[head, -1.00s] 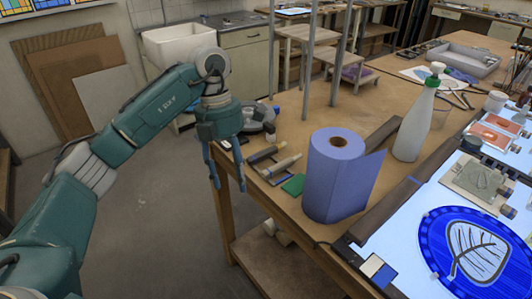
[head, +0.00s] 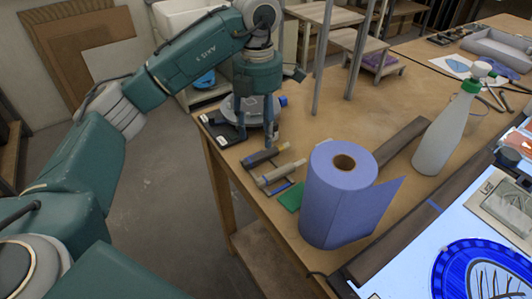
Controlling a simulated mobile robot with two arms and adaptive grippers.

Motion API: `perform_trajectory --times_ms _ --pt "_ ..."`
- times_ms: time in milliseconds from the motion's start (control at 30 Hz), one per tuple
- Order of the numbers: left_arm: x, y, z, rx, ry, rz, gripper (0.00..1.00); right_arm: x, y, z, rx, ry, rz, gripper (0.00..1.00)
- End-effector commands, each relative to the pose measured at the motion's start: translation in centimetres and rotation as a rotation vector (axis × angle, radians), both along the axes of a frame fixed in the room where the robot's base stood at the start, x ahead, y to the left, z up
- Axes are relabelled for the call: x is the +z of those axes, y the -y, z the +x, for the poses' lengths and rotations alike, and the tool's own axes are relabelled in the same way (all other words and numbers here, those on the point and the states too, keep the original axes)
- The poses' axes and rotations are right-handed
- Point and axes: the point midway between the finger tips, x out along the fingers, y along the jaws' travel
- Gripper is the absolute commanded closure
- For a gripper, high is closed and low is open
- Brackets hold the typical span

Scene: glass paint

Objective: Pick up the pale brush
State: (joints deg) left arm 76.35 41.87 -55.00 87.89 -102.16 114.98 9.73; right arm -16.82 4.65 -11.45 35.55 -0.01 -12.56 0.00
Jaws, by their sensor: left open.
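A pale, short, thick brush-like object (head: 281,173) lies on the wooden table near its left edge, left of the blue paper roll. A darker one with a yellowish part (head: 261,157) lies just beyond it. Both are small here, so their bristles are hard to make out. My left gripper (head: 254,143) points down over the table corner, open and empty, with its two fingers apart. Its fingertips are just behind the darker object, and the pale one is nearer the camera. My right gripper is not in view.
A blue paper roll (head: 322,205) stands close on the right. A green pad (head: 291,199) lies beside it. A grey round item (head: 262,108) and a dark tray (head: 222,130) are behind the gripper.

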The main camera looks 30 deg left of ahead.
Motion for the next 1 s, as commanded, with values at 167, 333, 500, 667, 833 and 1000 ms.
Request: perform_trajectory --times_ms 167,333,500,667,833,1000 --pt "-2.1 0.0 0.0 0.000 0.000 0.000 0.51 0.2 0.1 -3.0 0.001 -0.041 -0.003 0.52" --pt "-3.3 -0.1 0.2 0.000 -0.004 0.000 0.51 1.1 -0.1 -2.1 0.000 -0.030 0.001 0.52" --pt "-5.9 -0.2 0.6 -0.001 -0.004 0.000 0.51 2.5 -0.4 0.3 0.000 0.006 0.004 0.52" --pt "-7.4 -0.3 0.6 -0.001 0.001 0.001 0.51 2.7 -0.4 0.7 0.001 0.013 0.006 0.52" --pt "-7.6 -0.3 0.7 -0.001 0.001 0.000 0.51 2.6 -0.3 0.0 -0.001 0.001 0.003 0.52" --pt "-7.6 -0.3 0.7 0.000 0.001 0.000 0.73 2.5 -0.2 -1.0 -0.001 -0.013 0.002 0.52"
